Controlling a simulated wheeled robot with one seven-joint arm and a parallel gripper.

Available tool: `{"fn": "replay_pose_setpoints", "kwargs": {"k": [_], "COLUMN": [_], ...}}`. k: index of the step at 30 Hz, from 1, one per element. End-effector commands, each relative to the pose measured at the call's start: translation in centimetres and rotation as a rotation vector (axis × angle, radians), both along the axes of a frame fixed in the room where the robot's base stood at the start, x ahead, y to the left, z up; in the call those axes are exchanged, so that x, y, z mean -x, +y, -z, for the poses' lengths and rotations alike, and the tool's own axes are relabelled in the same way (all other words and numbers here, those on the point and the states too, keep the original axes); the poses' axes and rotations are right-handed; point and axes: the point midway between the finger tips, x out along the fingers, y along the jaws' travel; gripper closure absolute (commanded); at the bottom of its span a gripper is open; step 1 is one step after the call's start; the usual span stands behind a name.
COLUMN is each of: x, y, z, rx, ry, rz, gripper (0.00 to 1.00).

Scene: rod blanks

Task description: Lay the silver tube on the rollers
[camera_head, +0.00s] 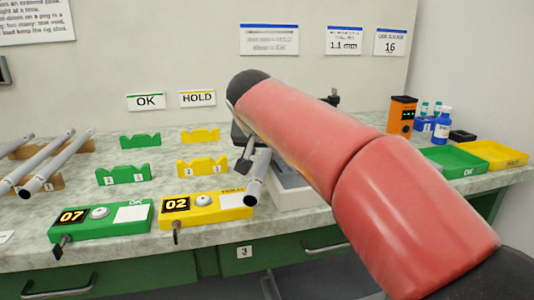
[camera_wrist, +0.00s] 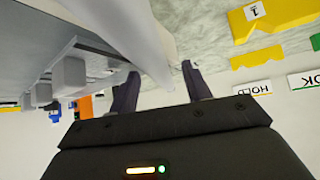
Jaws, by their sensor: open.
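A silver tube (camera_head: 257,182) shows its near end below my red arm, and the arm hides the rest. In the wrist view the pale tube (camera_wrist: 152,45) runs down between the fingers of my gripper (camera_wrist: 158,88). The jaws are open, one finger on each side of the tube. A grey rig (camera_head: 292,190) stands on the bench under my arm. In the wrist view its grey blocks (camera_wrist: 69,72) are left of the tube; I cannot tell whether these are the rollers, or whether the tube touches them.
Other silver tubes (camera_head: 58,162) lie on brown racks at the left. Green OK cradles (camera_head: 124,175) and yellow HOLD cradles (camera_head: 201,167) are empty, behind a green box (camera_head: 100,222) and a yellow box (camera_head: 207,209). Green (camera_head: 455,158) and yellow (camera_head: 492,153) trays stand at the right.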

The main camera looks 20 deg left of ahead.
Motion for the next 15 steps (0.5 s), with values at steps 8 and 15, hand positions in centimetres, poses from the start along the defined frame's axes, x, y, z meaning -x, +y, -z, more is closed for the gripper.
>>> {"fn": "replay_pose_setpoints", "kwargs": {"k": [8,15], "x": [0.01,0.03], "y": [-0.01,-0.01], "z": [-0.01,-0.03], "rx": [0.0,0.0], "ry": [0.0,0.0], "rz": [0.0,0.0], "gripper": [0.69,1.0]}}
